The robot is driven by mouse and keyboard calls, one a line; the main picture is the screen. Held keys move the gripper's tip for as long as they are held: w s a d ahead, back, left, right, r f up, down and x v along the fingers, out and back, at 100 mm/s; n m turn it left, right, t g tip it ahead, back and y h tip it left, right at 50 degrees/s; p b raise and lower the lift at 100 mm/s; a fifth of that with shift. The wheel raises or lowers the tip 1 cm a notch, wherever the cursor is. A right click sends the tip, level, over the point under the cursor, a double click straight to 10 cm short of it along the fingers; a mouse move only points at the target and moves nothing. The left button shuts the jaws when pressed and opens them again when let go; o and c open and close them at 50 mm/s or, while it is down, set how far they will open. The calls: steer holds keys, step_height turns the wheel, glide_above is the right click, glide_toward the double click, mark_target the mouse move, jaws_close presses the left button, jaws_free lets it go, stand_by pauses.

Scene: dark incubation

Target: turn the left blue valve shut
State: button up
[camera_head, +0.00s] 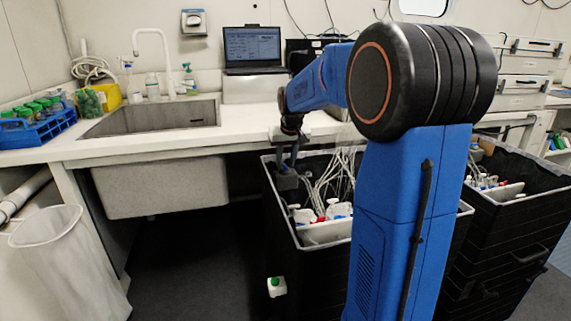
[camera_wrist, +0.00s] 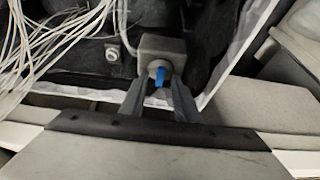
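The valve is a grey block (camera_wrist: 160,46) with a round grey face and a small blue handle (camera_wrist: 160,76), seen in the wrist view. The handle points roughly towards my gripper. My gripper (camera_wrist: 159,84) is open, with one finger on each side of the blue handle. Gaps seem to show between the fingers and the handle; contact cannot be told. In the head view my gripper (camera_head: 290,160) reaches down at the left rim of a black crate, above the grey block (camera_head: 286,181). The blue handle is not visible there.
The black crate (camera_head: 283,243) holds white tubes and bottles with red and blue caps. Thin white tubing (camera_wrist: 45,40) lies left of the valve. A second black crate (camera_head: 515,225) stands right. The counter (camera_head: 245,122) with a sink is behind; a bin (camera_head: 60,262) stands left.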

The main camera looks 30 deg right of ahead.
steer(key=shift+w+d+f, duration=0.1)
steer(key=shift+w+f, duration=0.1)
steer(key=shift+f, duration=0.45)
steer(key=shift+c, duration=0.6)
jaws_close()
steer(key=shift+m, duration=0.4)
steer(key=m, duration=0.1)
steer(key=m+h, duration=0.1)
steer(key=shift+w+a+m+g, duration=0.1)
steer(key=shift+a+m+g, duration=0.1)
steer(key=shift+m+g, duration=0.15)
steer(key=m+g+h, duration=0.1)
steer(key=m, duration=0.3)
steer(key=shift+w+m, duration=0.1)
steer(key=shift+m, duration=0.15)
steer(key=m+g, duration=0.1)
steer(key=m, duration=0.2)
steer(key=m+g+h, duration=0.1)
steer(key=m, duration=0.2)
steer(key=shift+w+a+m+g, duration=0.1)
steer(key=shift+w+m+g, duration=0.15)
steer(key=shift+m, duration=0.15)
